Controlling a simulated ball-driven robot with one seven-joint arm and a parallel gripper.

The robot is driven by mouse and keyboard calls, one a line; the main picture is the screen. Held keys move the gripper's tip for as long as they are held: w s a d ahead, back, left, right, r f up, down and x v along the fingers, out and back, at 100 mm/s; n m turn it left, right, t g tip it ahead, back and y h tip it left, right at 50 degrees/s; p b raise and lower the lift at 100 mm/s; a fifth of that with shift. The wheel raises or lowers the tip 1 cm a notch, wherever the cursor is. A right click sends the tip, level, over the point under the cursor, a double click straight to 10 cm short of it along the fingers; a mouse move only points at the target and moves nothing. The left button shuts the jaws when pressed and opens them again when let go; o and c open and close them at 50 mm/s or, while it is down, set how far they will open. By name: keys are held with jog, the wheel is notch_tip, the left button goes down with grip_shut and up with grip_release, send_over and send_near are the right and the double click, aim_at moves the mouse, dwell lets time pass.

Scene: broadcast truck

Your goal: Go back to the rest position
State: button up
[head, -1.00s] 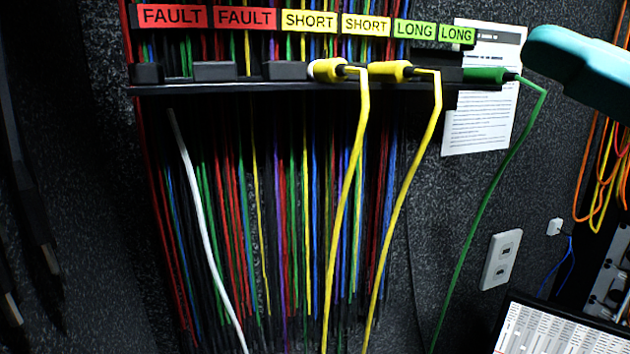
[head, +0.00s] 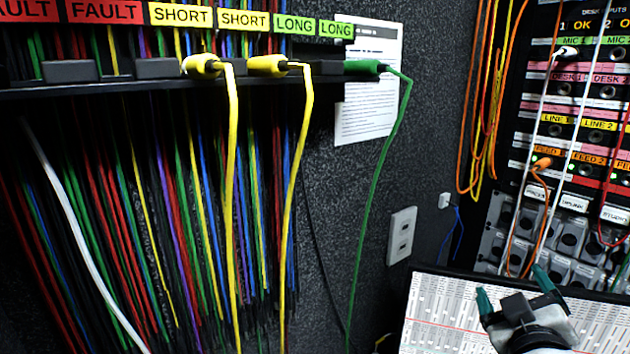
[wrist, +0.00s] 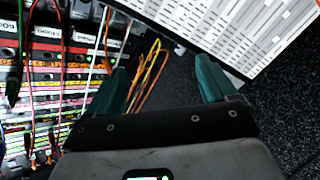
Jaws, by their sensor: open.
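My gripper (head: 513,287) shows at the lower right of the head view, with its two teal fingers apart and nothing between them. It is in front of a white mixer-like panel (head: 436,300). In the wrist view my gripper (wrist: 165,90) is also open and empty, with dark floor and orange cables beyond the fingers.
A cable rack (head: 105,82) with FAULT, SHORT and LONG labels holds two yellow plugs (head: 268,66) and a green plug (head: 362,67). A patch bay (head: 575,110) with plugged cables stands at the right. Orange cables (head: 480,120) hang between. A wall plate (head: 401,235) is on the dark wall.

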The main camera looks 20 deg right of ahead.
jog(key=s+a+f+g+y, duration=0.2)
jog(key=a+f, duration=0.1)
jog(key=f, duration=0.4)
jog(key=s+a+f+g+y, duration=0.2)
jog(key=f, duration=0.6)
jog(key=s+a+f+g+y, duration=0.2)
jog(key=s+a+f, duration=0.1)
jog(key=f, duration=0.4)
jog(key=s+a+f+g+y, duration=0.1)
jog(key=s+a+f+g, duration=0.1)
jog(key=s+f, duration=0.2)
jog(key=s+a+f+g+y, duration=0.2)
jog(key=s+f, duration=0.2)
jog(key=s, duration=0.2)
jog(key=s+a+f+g+y, duration=0.1)
jog(key=s+a+f+g, duration=0.2)
jog(key=s+f, duration=0.1)
jog(key=shift+s+a+f+m, duration=0.1)
jog(key=shift+s+m, duration=0.3)
jog(key=shift+s, duration=0.2)
jog(key=shift+c, duration=0.5)
